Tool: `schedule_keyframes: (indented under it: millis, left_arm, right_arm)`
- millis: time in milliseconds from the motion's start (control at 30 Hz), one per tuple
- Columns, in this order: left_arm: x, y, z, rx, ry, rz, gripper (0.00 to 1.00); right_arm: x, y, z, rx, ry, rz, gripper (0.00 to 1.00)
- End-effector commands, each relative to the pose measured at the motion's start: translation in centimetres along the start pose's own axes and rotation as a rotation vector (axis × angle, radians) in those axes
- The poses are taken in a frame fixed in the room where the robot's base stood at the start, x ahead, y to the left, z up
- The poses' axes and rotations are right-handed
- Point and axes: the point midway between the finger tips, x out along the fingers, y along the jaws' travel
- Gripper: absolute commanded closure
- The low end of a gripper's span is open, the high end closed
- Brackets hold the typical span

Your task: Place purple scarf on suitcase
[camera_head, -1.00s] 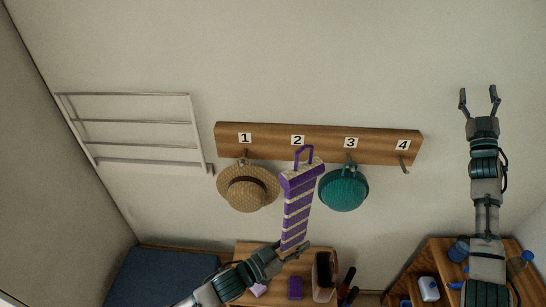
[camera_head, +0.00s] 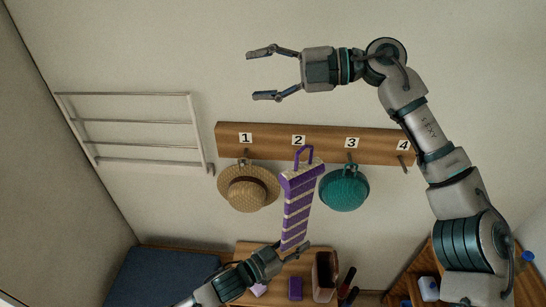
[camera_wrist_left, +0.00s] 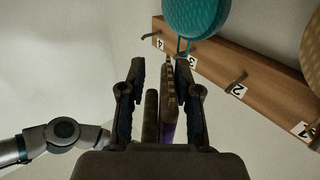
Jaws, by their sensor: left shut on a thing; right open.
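The purple scarf (camera_head: 297,207), with pale stripes and a loop at its top, stands upright in front of the hook board in the head view. My left gripper (camera_head: 294,250) is shut on its lower end. In the left wrist view the scarf (camera_wrist_left: 168,128) shows edge-on between the fingers (camera_wrist_left: 162,85). The loop overlaps the board near label 2 in the head view, while hook 2 (camera_wrist_left: 236,80) looks bare in the wrist view. My right gripper (camera_head: 252,75) is open and empty, above the board and pointing left. I cannot pick out a suitcase.
A straw hat (camera_head: 248,187) and a teal hat (camera_head: 344,188) hang beside the scarf on the wooden board (camera_head: 270,140). A white wall rack (camera_head: 135,122) is at left. Below are a blue cushion (camera_head: 160,276) and a table with a brownish container (camera_head: 325,277).

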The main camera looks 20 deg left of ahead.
Motion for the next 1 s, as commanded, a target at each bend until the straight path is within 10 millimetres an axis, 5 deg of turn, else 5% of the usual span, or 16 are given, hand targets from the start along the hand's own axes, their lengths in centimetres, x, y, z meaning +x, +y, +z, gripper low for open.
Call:
schedule_keyframes:
  millis: [100, 167, 300, 400, 667, 1000]
  left_arm:
    - [0.0, 0.0, 0.0, 0.000, 0.001, 0.000, 1.00]
    - [0.0, 0.0, -0.1, 0.000, 0.001, 0.000, 1.00]
    - [0.0, 0.0, 0.0, 0.000, 0.001, 0.000, 1.00]
    - [0.1, 0.0, 0.0, 0.000, 0.000, 0.000, 1.00]
    - [0.5, 0.2, 0.0, 0.002, -0.003, 0.000, 1.00]
    - [0.2, 0.1, 0.0, 0.001, -0.001, 0.000, 1.00]
  right_arm:
    - [5.0, -5.0, -3.4, 0.010, -0.081, -0.391, 0.38]
    - [6.1, -8.3, -4.4, 0.036, -0.192, -0.630, 0.38]
    - [4.2, -13.0, -5.2, 0.121, -0.560, -1.054, 0.38]
    - [1.6, -13.8, -5.8, 0.176, -0.808, -1.216, 0.38]
    - [-1.8, -14.3, -6.2, 0.241, -1.079, -1.329, 0.38]
    - [-2.3, -19.7, -3.3, 0.241, -1.075, -1.332, 0.38]
